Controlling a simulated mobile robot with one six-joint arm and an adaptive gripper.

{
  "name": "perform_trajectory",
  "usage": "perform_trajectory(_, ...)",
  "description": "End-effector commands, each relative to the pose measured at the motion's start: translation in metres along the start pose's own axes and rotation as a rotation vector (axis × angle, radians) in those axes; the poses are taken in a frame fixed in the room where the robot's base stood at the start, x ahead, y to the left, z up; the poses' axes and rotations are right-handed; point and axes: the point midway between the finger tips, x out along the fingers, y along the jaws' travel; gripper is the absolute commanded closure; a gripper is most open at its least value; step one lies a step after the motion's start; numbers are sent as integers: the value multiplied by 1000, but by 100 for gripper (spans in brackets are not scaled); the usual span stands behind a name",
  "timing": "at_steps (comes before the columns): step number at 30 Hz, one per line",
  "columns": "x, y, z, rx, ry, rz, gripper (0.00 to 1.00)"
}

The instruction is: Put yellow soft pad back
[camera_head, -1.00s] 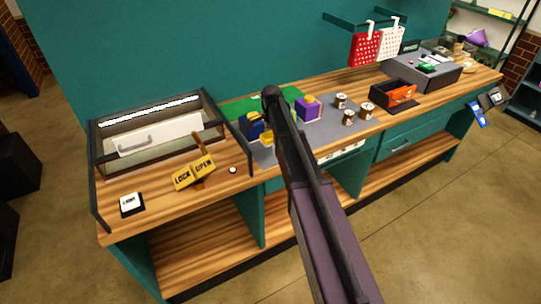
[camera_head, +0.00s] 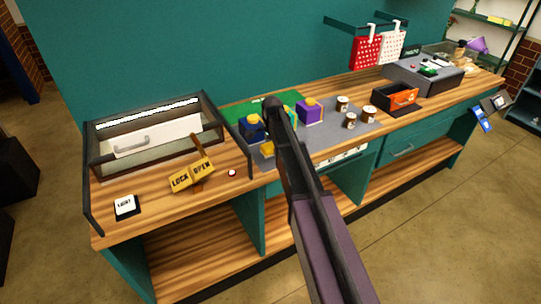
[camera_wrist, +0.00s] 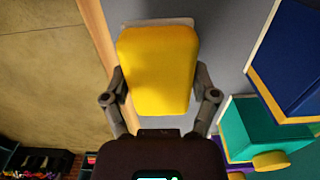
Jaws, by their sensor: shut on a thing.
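The yellow soft pad (camera_wrist: 160,70) is a rounded yellow block held between the fingers of my gripper (camera_wrist: 160,82) in the wrist view. A pale strip shows behind its far edge, over the grey mat (camera_wrist: 218,40). I cannot tell whether the pad touches the mat. In the head view the pad (camera_head: 267,149) shows as a small yellow patch near the front edge of the grey mat, in front of a blue block (camera_head: 252,129). My arm hides the gripper's fingers there.
A teal block (camera_wrist: 250,128) stands beside the blue block, right of my gripper in the wrist view. A purple block (camera_head: 309,112) and several small jars (camera_head: 350,120) stand farther right on the mat. The lock/open sign (camera_head: 192,178) and glass case (camera_head: 155,140) are left.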

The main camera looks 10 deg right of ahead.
Motion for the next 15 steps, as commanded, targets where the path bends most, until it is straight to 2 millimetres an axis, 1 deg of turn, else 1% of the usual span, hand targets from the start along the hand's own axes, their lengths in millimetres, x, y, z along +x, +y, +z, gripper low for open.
perform_trajectory(12, 31, 0, -1, 1, 0, 0, 62)
perform_trajectory(15, 36, 0, -1, 1, 0, 0, 62)
